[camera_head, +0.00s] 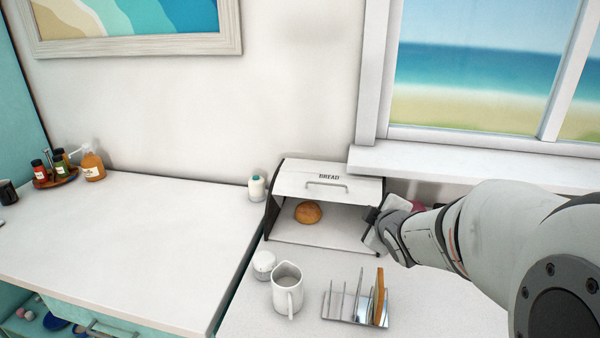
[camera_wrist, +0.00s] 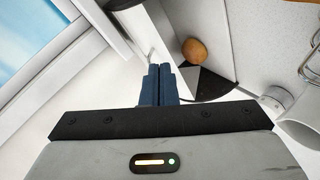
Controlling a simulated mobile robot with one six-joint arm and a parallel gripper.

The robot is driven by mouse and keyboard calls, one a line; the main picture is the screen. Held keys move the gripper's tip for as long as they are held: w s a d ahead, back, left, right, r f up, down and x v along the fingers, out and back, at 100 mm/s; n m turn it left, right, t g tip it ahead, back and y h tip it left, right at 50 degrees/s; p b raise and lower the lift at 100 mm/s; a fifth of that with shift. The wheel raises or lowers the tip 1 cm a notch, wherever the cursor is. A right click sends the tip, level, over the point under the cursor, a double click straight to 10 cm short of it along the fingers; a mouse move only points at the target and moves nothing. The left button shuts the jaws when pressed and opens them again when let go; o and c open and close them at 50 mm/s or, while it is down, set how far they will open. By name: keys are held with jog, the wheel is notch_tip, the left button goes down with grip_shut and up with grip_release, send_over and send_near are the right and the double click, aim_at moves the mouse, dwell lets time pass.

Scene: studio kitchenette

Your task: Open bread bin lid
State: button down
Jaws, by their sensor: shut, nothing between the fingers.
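The white bread bin (camera_head: 320,236) stands on the counter against the wall, its front open. Its lid (camera_head: 300,182), marked BREAD and with a bar handle (camera_head: 326,186), is raised and lies across the top. A round bun (camera_head: 308,212) shows inside; it also shows in the wrist view (camera_wrist: 194,51). My gripper (camera_head: 371,214) is at the bin's right front side, its fingers shut and empty. In the wrist view the dark blue fingers (camera_wrist: 160,76) are together close to the bin's edge; I cannot tell whether they touch it.
A white mug (camera_head: 287,290), a small white pot (camera_head: 263,265) and a toast rack (camera_head: 352,304) with a slice of toast stand in front of the bin. A small bottle (camera_head: 257,188) stands to its left. The window sill (camera_head: 460,166) juts out behind. The left counter is mostly clear.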

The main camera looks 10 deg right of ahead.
jog(key=w+a+f+n+t+y, duration=0.1)
jog(key=w+a+n+y, duration=0.1)
jog(key=w+n+y, duration=0.1)
jog(key=w+a+f+n+t+y, duration=0.1)
jog(key=w+a+n+y, duration=0.1)
jog(key=w+n, duration=0.3)
jog(key=w+a+f+n+t+y, duration=0.1)
jog(key=w+a+n+y, duration=0.1)
jog(key=w+n+y, duration=0.2)
jog(key=shift+w+a+f+t+p, duration=0.1)
jog(key=shift+w+a+t+p, duration=0.1)
jog(key=shift+w, duration=0.65)
jog(key=shift+w+a+t+p, duration=0.1)
jog(key=shift+w+a+p, duration=0.05)
jog(key=shift+w, duration=0.7)
jog(key=shift+w+d+f, duration=0.1)
jog(key=shift+w+d, duration=0.05)
jog(key=shift+w, duration=0.3)
